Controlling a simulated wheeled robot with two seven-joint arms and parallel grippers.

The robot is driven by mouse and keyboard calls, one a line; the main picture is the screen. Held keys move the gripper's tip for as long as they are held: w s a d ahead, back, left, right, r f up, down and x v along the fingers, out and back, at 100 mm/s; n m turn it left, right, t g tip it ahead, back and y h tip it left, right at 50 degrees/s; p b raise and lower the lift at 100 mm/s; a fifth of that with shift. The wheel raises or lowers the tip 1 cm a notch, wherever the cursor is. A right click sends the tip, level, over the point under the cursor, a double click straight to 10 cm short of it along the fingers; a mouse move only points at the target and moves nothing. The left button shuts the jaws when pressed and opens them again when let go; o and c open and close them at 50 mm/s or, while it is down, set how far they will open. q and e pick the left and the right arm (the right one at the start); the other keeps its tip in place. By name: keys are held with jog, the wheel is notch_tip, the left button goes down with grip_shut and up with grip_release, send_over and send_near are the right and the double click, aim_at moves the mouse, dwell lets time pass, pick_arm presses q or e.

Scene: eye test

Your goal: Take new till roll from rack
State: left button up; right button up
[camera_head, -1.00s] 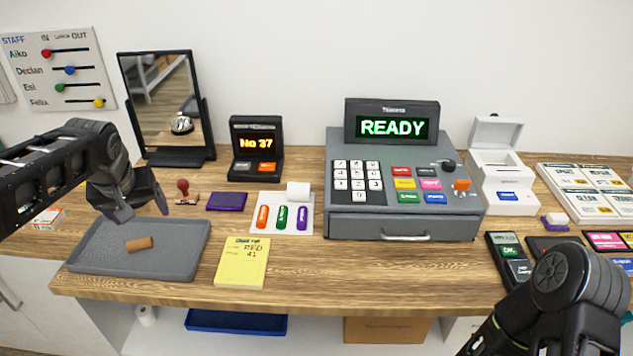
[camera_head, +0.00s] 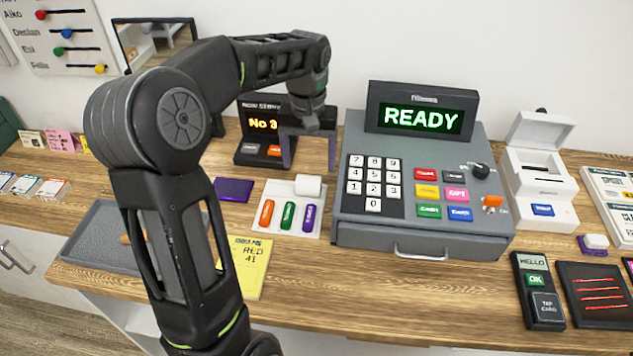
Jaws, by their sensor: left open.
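A white paper roll (camera_head: 308,185) lies at the back right of a white holder (camera_head: 268,226) that also bears an orange, a green and a purple piece. My left gripper (camera_head: 309,153) is open and empty, its fingers pointing down. In the picture it shows just above the white roll, apart from it, in front of the black number display (camera_head: 251,152). A white printer (camera_head: 541,178) with its lid up stands right of the till (camera_head: 424,200). My right gripper is out of view.
A grey tray (camera_head: 88,220) with a brown tube (camera_head: 125,239) is partly hidden behind my left arm. A purple pad (camera_head: 233,189) and a yellow note pad (camera_head: 252,262) lie near the holder. A card terminal (camera_head: 537,290) stands at the front right.

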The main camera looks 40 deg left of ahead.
aim_at(308, 178)
pick_arm(q)
jog(key=shift+w+f, duration=0.1)
jog(key=shift+f, duration=0.15)
jog(key=shift+a+f, duration=0.1)
jog(key=shift+f, duration=1)
jog(key=shift+f+p, duration=0.5)
notch_tip(308, 178, down, 4)
jog(key=shift+a+f+p, duration=0.1)
jog(key=shift+p, duration=0.45)
jog(key=c, duration=1.5)
